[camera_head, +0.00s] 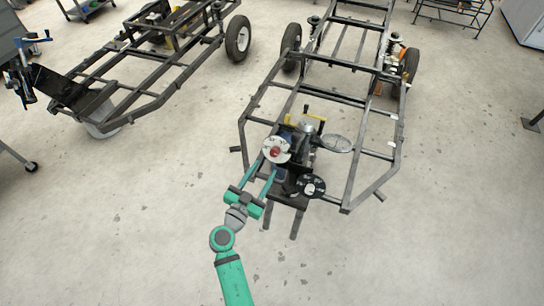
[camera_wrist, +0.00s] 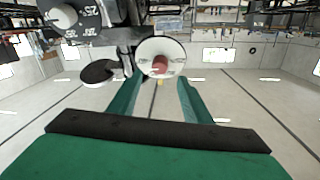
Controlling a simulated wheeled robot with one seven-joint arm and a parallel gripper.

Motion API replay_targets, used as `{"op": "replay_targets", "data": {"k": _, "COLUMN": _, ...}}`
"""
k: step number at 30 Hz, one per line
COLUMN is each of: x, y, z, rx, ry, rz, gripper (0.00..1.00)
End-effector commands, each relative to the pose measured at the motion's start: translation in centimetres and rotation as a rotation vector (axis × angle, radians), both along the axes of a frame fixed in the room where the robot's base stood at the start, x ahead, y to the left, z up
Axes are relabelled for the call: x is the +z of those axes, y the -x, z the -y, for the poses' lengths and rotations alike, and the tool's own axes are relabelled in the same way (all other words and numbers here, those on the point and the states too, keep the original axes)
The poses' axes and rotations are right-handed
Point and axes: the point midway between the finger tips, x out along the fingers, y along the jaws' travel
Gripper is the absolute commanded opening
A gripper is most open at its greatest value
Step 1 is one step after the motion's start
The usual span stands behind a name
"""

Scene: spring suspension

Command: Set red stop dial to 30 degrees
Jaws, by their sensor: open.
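The red stop dial (camera_head: 275,151) is a small red knob at the centre of a round white plate (camera_head: 284,143), on the near end of a dark device mounted on the chassis frame. In the wrist view the red knob (camera_wrist: 160,64) sits in front of the white disc (camera_wrist: 161,47), beyond the fingertips. My green gripper (camera_head: 263,173) points at the dial from below in the head view. Its two fingers (camera_wrist: 158,90) are apart, with nothing between them, and the knob appears above and between their tips. The dial's angle is too small to read.
A black dial (camera_head: 312,186) with a white centre sits at the lower right of the device. A grey oval plate (camera_head: 336,144) sticks out to its right. Dark frame bars (camera_head: 365,170) surround the device. Open concrete floor (camera_head: 140,220) lies to the left.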

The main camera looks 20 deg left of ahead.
Motion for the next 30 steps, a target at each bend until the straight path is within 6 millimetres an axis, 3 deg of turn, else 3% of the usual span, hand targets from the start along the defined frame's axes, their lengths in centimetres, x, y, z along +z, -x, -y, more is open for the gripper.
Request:
{"op": "replay_targets", "data": {"k": 6, "x": 0.1, "y": -4.0, "z": 0.5, "rx": -0.003, "ry": 0.001, "rz": 0.0, "gripper": 0.45}}
{"op": "replay_targets", "data": {"k": 12, "x": 0.0, "y": -6.6, "z": 0.8, "rx": -0.001, "ry": 0.001, "rz": 0.0, "gripper": 0.45}}
{"op": "replay_targets", "data": {"k": 26, "x": 0.0, "y": -7.7, "z": 0.9, "rx": 0.0, "ry": 0.001, "rz": -0.001, "gripper": 0.45}}
{"op": "replay_targets", "data": {"k": 30, "x": 0.0, "y": -7.7, "z": 0.9, "rx": 0.0, "ry": 0.001, "rz": -0.001, "gripper": 0.14}}
